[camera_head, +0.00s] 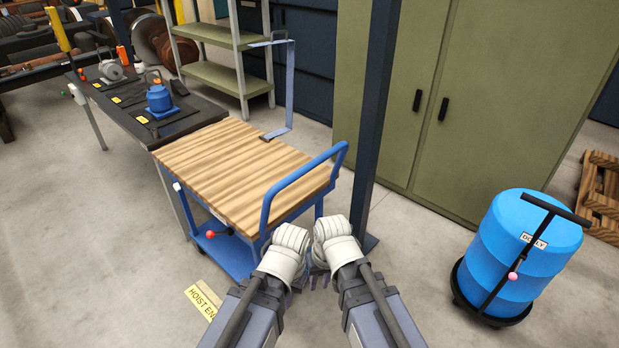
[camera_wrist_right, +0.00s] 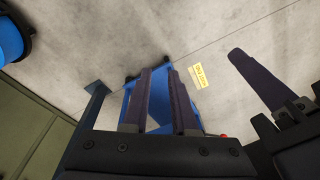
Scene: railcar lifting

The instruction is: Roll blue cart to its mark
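The blue cart (camera_head: 225,165) has a wooden top, a blue lower deck and a blue push handle (camera_head: 300,180) at its right end. It stands beside the dark workbench, left of centre. Part of its blue frame shows beyond my fingers in the right wrist view (camera_wrist_right: 188,92). A yellow floor label reading "HOIST EN…" (camera_head: 202,300) lies in front of the cart, partly hidden by my left arm. My right gripper (camera_head: 319,282) points down near the handle end, fingers parted with a gap between them. My left gripper (camera_head: 295,284) is beside it, mostly hidden by its wrist.
A blue drum on a dolly (camera_head: 525,255) stands at the right. A dark post (camera_head: 374,120) rises just behind the handle end, before green cabinets (camera_head: 480,80). The workbench (camera_head: 125,105) carries a blue part. Bare floor lies at the lower left.

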